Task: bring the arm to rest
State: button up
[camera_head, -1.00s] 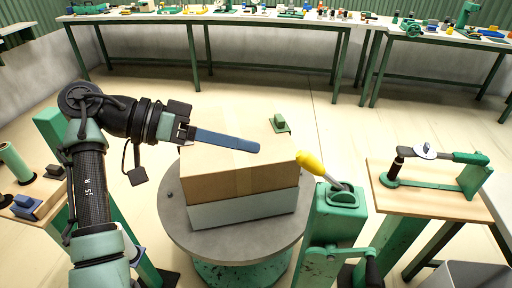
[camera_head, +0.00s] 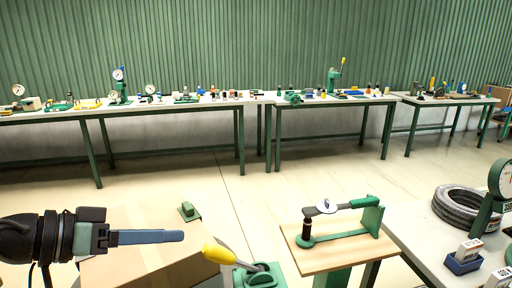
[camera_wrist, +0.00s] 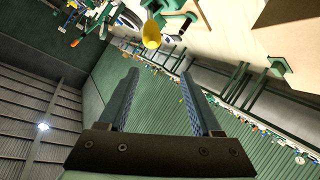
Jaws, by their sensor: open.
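My gripper (camera_head: 148,238) shows at the lower left of the head view, level and pointing right, just above or in front of the cardboard box (camera_head: 150,262). In the wrist view my gripper (camera_wrist: 158,102) has its two blue fingers wide apart, with nothing between them. The wrist camera's picture is tilted, with the wall, roof and benches at odd angles. Most of my arm is outside the head view.
A yellow-handled lever (camera_head: 220,254) stands right of the box. Beyond it is a wooden-topped stand with a green clamp device (camera_head: 340,222). Long benches (camera_head: 190,104) line the green wall.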

jog(key=w+d+r+n+t+y+p, duration=0.1)
jog(key=w+d+r+t+y, duration=0.25)
jog(key=d+r, duration=0.3)
jog(key=w+d+r+t+y+p, duration=0.2)
jog(key=w+d+r+t, duration=0.25)
jog(key=r, duration=0.35)
jog(key=s+d+r+n+t+y+p, duration=0.1)
jog(key=s+d+r+t+y, duration=0.1)
jog(key=s+r+t, duration=0.3)
jog(key=s+d+r+n+t+y, duration=0.1)
jog(key=s+d+r+t, duration=0.4)
jog(key=s+r, duration=0.9)
notch_tip(320, 180, up, 3)
jog(key=shift+d+f+n+t+y+p, duration=0.1)
jog(key=shift+d+n+t+y+p, duration=0.25)
jog(key=shift+y, duration=0.4)
jog(key=shift+a, duration=0.1)
jog(key=shift+c, duration=0.3)
